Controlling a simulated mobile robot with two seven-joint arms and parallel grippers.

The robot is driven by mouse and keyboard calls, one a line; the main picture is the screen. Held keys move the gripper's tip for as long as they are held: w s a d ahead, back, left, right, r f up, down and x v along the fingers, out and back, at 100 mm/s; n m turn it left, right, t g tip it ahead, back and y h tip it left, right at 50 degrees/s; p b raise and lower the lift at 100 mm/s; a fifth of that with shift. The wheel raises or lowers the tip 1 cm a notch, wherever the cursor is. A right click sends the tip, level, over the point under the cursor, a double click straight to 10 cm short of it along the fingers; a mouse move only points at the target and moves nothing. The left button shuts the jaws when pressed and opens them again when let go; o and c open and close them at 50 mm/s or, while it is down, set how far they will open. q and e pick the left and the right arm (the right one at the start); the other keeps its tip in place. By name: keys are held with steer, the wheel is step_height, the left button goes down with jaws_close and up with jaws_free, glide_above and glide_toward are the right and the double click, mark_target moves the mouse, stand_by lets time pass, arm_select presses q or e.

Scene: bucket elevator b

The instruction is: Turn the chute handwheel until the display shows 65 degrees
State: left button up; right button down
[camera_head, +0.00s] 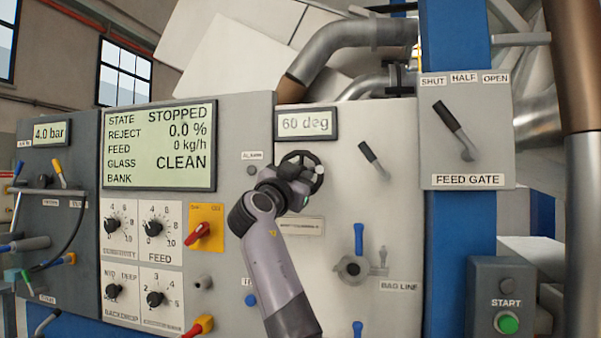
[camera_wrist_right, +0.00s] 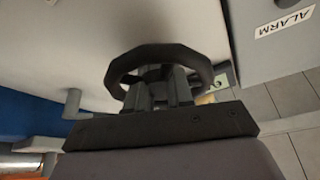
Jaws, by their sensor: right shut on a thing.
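The chute handwheel (camera_head: 299,158) is a small dark wheel on the pale panel, just below the angle display. The display (camera_head: 305,123) reads 60 deg. My right gripper (camera_head: 305,172) is at the wheel and partly covers it. In the right wrist view the dark wheel rim (camera_wrist_right: 160,50) stands across the fingers of my right gripper (camera_wrist_right: 160,85), which are shut on the wheel. The exact contact between fingers and rim is partly hidden. My left gripper is in neither view.
A black lever (camera_head: 372,160) is right of the wheel, and the feed gate lever (camera_head: 455,130) is farther right. The status screen (camera_head: 160,145), knobs and a red switch (camera_head: 203,227) are on the left. A blue-handled valve (camera_head: 357,240) is below right. A green start button (camera_head: 508,323) is lower right.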

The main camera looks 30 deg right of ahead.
steer(key=m+g+p, duration=0.1)
steer(key=m+p, duration=0.1)
steer(key=m, duration=0.2)
steer(key=m+g+p, duration=0.1)
steer(key=m+g, duration=0.1)
steer(key=m, duration=0.2)
steer(key=shift+r+g+p, duration=0.15)
steer(key=shift+g+p, duration=0.15)
steer(key=shift+p, duration=0.1)
steer(key=m+g+p, duration=0.1)
steer(key=m, duration=0.2)
steer(key=shift+m+g+y, duration=0.3)
steer(key=shift+m+y, duration=0.1)
steer(key=shift+m, duration=0.4)
steer(key=shift+f, duration=0.2)
steer(key=c, duration=1.3)
jaws_free()
